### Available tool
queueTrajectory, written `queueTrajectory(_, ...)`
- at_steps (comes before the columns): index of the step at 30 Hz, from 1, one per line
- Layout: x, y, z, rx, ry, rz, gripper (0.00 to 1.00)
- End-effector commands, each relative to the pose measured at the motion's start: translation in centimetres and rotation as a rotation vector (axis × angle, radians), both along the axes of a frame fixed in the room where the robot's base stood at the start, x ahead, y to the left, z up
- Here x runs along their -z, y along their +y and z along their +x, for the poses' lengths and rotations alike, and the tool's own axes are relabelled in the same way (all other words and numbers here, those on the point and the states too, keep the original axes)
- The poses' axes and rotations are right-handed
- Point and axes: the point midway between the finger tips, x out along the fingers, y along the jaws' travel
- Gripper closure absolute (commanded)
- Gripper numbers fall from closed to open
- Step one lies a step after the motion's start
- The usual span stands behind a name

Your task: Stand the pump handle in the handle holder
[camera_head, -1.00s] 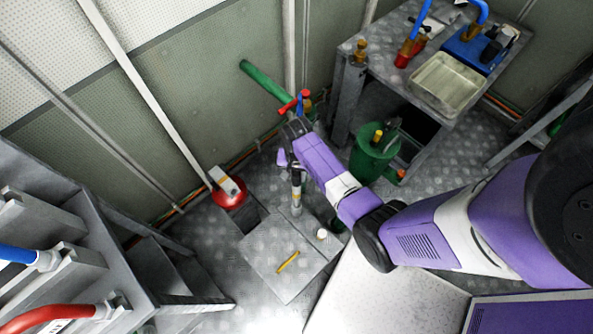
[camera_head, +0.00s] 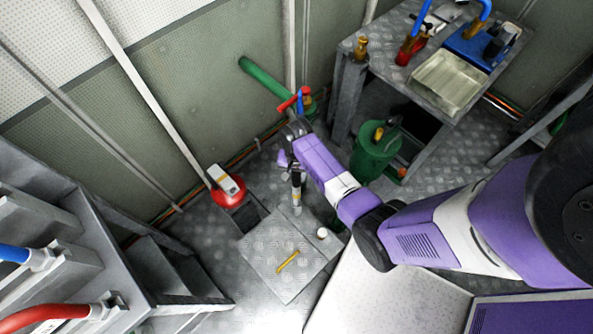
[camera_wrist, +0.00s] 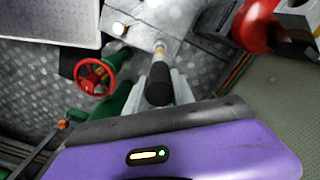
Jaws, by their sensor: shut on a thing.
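The pump handle (camera_wrist: 159,84) is a rod with a black grip and a pale metal lower part. In the wrist view it sits between the grey fingers of my gripper (camera_wrist: 160,90), which is shut on it. In the head view the handle (camera_head: 297,196) hangs roughly upright below my gripper (camera_head: 291,166), over the grey floor plate. The lower end of the rod appears close to the plate; I cannot tell whether it touches. I cannot clearly make out the handle holder; the floor around the rod's tip is partly covered by the handle and my arm.
The floor plate (camera_head: 268,271) carries a yellow bar (camera_head: 288,262) and a small white round piece (camera_head: 322,233). A red round container (camera_head: 229,199) stands left. A green bucket (camera_head: 373,163) stands by the workbench. A red valve wheel (camera_wrist: 94,76) is near the handle in the wrist view.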

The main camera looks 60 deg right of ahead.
Motion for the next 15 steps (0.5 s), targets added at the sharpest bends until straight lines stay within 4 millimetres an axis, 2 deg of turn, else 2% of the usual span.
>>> queueTrajectory(15, 1.05, -0.03, 0.06, 0.000, -0.001, -0.001, 1.00)
